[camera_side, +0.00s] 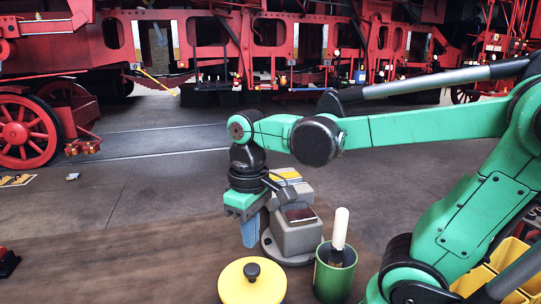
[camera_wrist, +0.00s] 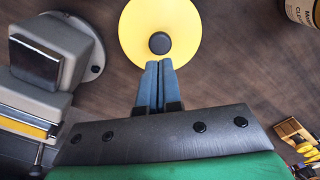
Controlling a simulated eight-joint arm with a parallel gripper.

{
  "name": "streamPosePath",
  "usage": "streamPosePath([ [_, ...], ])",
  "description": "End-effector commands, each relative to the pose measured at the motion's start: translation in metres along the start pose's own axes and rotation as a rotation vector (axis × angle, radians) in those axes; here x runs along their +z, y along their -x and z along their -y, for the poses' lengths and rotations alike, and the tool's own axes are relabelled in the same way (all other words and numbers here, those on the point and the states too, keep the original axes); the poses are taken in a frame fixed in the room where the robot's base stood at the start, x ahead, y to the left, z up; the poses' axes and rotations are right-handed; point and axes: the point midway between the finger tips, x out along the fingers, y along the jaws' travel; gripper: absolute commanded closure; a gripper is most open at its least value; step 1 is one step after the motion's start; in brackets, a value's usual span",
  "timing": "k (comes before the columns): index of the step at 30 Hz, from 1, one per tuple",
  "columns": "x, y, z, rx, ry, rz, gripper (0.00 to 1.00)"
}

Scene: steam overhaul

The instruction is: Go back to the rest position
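My gripper (camera_side: 250,232) hangs below the green arm, with its blue fingers pointing down beside the grey vise. In the wrist view its two blue fingers (camera_wrist: 158,82) lie side by side with only a thin line between them, so it is shut, and nothing shows between them. A round yellow lid (camera_side: 237,290) with a black knob (camera_side: 252,271) is in front of the gripper in the side view. In the wrist view the yellow lid (camera_wrist: 140,28) lies past the fingertips, and its knob (camera_wrist: 159,43) appears just beyond them.
The grey vise (camera_side: 292,236) stands close to the right of my gripper. A green pot (camera_side: 334,280) holds a white-handled tool (camera_side: 340,228). A labelled can (camera_wrist: 303,12) and a wooden tray with tools (camera_wrist: 292,130) are at the right. A red locomotive (camera_side: 250,40) fills the background.

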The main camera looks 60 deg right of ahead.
Motion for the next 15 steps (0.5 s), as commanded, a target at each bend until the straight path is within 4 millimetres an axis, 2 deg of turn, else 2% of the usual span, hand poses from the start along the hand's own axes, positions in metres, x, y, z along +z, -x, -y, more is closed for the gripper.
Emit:
streamPosePath([
  [15, -0.001, -0.014, 0.000, 0.000, 0.000, 0.000, 1.00],
])
